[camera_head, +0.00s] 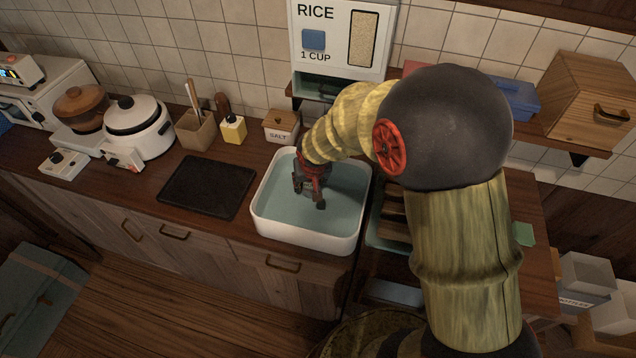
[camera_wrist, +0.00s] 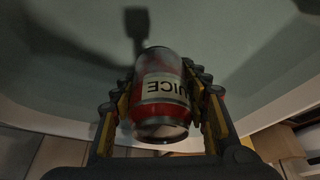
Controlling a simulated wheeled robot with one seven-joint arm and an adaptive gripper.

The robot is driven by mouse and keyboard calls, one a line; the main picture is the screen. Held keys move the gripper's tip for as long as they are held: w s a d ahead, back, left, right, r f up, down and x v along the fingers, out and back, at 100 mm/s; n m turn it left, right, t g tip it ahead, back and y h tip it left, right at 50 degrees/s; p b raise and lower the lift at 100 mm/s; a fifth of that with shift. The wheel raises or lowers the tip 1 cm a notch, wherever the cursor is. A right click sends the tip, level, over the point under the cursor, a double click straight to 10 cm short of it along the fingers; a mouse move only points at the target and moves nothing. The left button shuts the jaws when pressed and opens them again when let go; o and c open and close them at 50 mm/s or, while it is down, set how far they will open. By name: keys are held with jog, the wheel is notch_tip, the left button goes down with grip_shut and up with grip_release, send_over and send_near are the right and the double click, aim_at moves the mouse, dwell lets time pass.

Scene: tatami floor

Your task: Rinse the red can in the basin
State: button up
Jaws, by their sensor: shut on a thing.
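A red can (camera_wrist: 162,100) with a pale label reading "JUICE", partly cut off, shows in the wrist view between the two fingers of my gripper (camera_wrist: 160,95). My gripper is shut on it. In the head view my gripper (camera_head: 310,190) points down inside the white basin (camera_head: 305,240), over its pale blue-green water (camera_head: 335,205). The can is mostly hidden there by my gripper. In the wrist view the basin's pale inside (camera_wrist: 60,60) lies beyond the can. I cannot tell how deep the can sits in the water.
A black board (camera_head: 207,186) lies left of the basin. A salt box (camera_head: 281,126) and a yellow block-like container (camera_head: 233,131) stand behind. The rice dispenser (camera_head: 338,40) hangs above. A green rack (camera_head: 385,225) is to the right, partly behind my arm. A white rice cooker (camera_head: 138,128) stands farther left.

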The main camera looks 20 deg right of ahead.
jog(key=shift+s+d+p, duration=0.75)
jog(key=shift+d, duration=0.3)
jog(key=shift+s+d+p, duration=0.7)
jog(key=shift+d, duration=0.3)
jog(key=shift+w+a+f+b, duration=0.15)
jog(key=shift+w+a+b, duration=0.45)
jog(key=shift+a+b, duration=0.3)
jog(key=shift+w+a+b, duration=0.9)
jog(key=shift+a+b, duration=0.1)
jog(key=shift+a, duration=0.15)
jog(key=shift+r, duration=0.2)
jog(key=shift+s+d+r+p, duration=0.1)
jog(key=shift+s+d+p, duration=0.45)
jog(key=shift+d, duration=0.2)
jog(key=shift+s+d+p, duration=0.55)
jog(key=shift+d, duration=0.2)
jog(key=shift+s+d+p, duration=0.3)
jog(key=shift+s+d, duration=0.1)
jog(key=shift+d, duration=0.15)
